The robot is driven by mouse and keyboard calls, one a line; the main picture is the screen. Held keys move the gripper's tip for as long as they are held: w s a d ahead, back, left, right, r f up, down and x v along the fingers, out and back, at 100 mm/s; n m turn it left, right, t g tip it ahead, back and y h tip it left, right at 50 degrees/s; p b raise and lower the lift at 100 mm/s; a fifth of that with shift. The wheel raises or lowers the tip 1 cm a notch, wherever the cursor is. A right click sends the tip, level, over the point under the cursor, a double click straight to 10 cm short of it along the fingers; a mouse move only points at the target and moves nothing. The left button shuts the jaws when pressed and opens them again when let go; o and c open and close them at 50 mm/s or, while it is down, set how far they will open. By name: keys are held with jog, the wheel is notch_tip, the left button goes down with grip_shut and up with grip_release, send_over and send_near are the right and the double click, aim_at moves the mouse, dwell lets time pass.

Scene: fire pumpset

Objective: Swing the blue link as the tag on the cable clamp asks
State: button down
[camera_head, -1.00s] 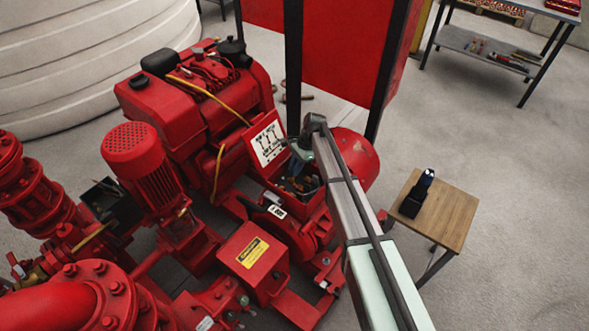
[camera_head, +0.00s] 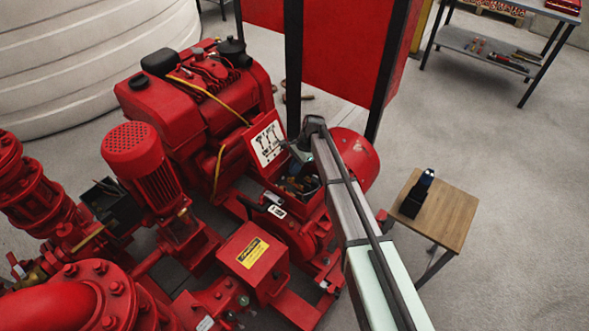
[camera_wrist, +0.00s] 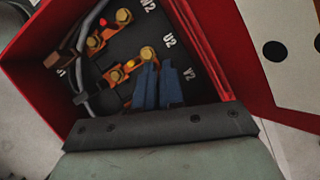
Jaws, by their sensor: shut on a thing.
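The open red terminal box (camera_head: 311,207) sits on the pumpset. In the wrist view it holds brass bolts and copper links (camera_wrist: 114,74) on a dark board marked U2, V2 and W2. My gripper (camera_wrist: 157,66) reaches into it, with two blue-grey fingers close together beside the U2 bolt (camera_wrist: 148,53). It is shut on what I take to be the blue link, which the fingers mostly hide; I cannot separate its blue from theirs. The small white tag (camera_head: 277,211) is on the cable at the box's front; its writing is too small to read.
The raised lid carries a white diagram plate (camera_head: 268,143). Grey cables (camera_wrist: 82,70) run along the box's left side, close to the links. The red box walls surround my fingers. A wooden table (camera_head: 447,214) with a black holder (camera_head: 413,200) stands to the right.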

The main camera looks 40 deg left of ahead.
jog(key=n, duration=0.1)
jog(key=n+h, duration=0.1)
jog(key=n, duration=0.1)
jog(key=n+h, duration=0.1)
jog(key=shift+w+d+n, duration=0.15)
jog(key=shift+d+n, duration=0.15)
jog(key=shift+n, duration=0.1)
jog(key=n, duration=0.1)
jog(key=n+h, duration=0.1)
jog(key=n, duration=0.2)
jog(key=shift+w+d+n+h, duration=0.15)
jog(key=shift+d+n+h, duration=0.15)
jog(key=n, duration=0.1)
jog(key=n+h, duration=0.1)
jog(key=n, duration=0.1)
jog(key=n+t, duration=0.1)
jog(key=shift+w+d, duration=0.2)
jog(key=shift+w, duration=0.1)
jog(key=shift+w+d+n+t+h, duration=0.1)
jog(key=shift+n+t+h, duration=0.15)
jog(key=shift+n, duration=0.5)
jog(key=shift+w+a+n+t+h, duration=0.15)
jog(key=shift+n+t, duration=0.15)
jog(key=shift+n, duration=0.4)
jog(key=shift+w+d+n+t+h, duration=0.15)
jog(key=shift+n+t+h, duration=0.1)
jog(key=shift+n, duration=0.5)
jog(key=c, duration=1.5)
grip_release()
jog(key=shift+s, duration=0.1)
